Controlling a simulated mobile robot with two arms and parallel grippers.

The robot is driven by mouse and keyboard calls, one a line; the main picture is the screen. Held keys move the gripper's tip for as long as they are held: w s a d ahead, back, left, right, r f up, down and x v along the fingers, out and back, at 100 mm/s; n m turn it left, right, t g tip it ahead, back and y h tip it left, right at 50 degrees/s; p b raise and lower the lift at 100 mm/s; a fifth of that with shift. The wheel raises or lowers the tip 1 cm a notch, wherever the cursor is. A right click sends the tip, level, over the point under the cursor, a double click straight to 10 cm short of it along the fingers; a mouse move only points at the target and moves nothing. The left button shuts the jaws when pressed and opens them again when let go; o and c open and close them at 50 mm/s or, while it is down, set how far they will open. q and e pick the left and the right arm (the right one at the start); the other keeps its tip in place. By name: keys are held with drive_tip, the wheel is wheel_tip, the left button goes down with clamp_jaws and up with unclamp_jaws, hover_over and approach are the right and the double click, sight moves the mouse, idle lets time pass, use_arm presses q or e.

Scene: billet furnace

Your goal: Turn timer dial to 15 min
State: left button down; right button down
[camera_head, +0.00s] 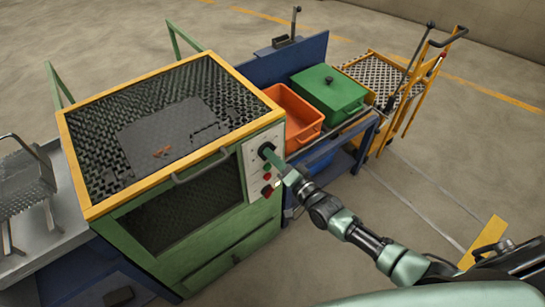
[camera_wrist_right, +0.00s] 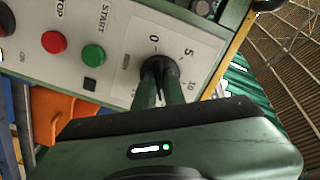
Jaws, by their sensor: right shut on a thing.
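The black timer dial (camera_head: 266,150) is on the pale control panel (camera_head: 254,155) at the right front of the green furnace (camera_head: 204,208). In the right wrist view the dial (camera_wrist_right: 160,66) has printed marks 0, 5 and 10 around it. Its pointer cannot be made out, so its setting is unclear. My right gripper (camera_head: 273,158) reaches the panel from the lower right and is shut on the dial. Its two fingers (camera_wrist_right: 161,82) hide part of the dial and the lower scale. My left gripper is not in view.
Below the dial are a green START button (camera_wrist_right: 93,55) and a red STOP button (camera_wrist_right: 53,42). A furnace handle (camera_head: 200,167) is left of the panel. An orange bin (camera_head: 290,108) and a green lidded box (camera_head: 329,88) stand behind. Open floor lies at the right.

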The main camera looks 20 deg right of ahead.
drive_tip(key=shift+f, duration=0.1)
idle(0.3)
drive_tip(key=c, duration=1.5)
unclamp_jaws()
drive_tip(key=v, duration=0.8)
drive_tip(key=shift+b, duration=0.35)
